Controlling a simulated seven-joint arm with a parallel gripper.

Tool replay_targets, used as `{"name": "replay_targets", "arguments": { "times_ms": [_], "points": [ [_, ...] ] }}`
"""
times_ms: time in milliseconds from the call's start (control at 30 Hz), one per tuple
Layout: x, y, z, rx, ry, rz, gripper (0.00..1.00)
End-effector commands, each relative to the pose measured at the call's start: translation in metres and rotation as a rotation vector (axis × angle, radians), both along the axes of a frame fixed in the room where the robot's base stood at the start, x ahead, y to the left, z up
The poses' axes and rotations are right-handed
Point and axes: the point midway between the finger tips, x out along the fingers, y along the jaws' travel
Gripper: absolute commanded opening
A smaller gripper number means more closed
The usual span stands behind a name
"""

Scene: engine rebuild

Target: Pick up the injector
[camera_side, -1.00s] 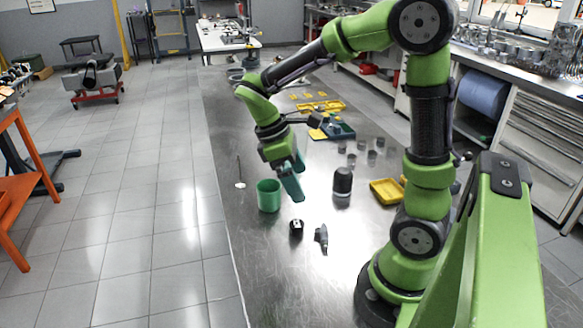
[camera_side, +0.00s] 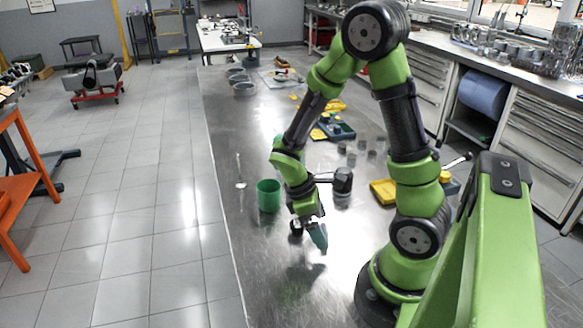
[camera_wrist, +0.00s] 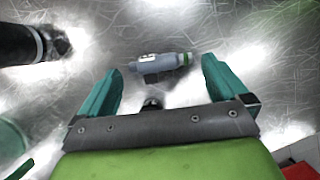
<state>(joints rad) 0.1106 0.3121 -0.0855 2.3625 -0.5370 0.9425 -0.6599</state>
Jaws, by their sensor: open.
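The injector (camera_wrist: 165,63) lies on its side on the metal bench, a grey-blue body with a green ring at its right end in the wrist view. My gripper (camera_wrist: 160,82) is open, with its teal fingers spread to the left and right of the injector and nothing between them held. In the side view my gripper (camera_side: 317,236) points down just above the bench, and it hides the injector there. The height gap between fingertips and injector is hard to judge.
A yellow tray (camera_side: 383,191) lies to the right. The front bench is clear.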

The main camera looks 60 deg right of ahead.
Motion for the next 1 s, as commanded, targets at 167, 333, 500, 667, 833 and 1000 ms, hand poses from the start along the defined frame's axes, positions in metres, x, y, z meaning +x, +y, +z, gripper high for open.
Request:
{"name": "replay_targets", "arguments": {
  "times_ms": [167, 333, 500, 667, 833, 1000],
  "points": [
    [-0.007, -0.003, -0.018, 0.000, 0.002, -0.001, 1.00],
    [-0.007, -0.004, -0.020, 0.000, -0.001, -0.001, 1.00],
    [-0.007, -0.004, -0.020, 0.000, -0.001, -0.001, 0.86],
    [-0.007, -0.004, -0.020, 0.000, -0.001, -0.001, 0.62],
    [-0.007, -0.004, -0.020, 0.000, -0.001, -0.001, 0.49],
    [-0.007, -0.004, -0.015, -0.001, -0.003, -0.001, 0.49]
  ]
}}
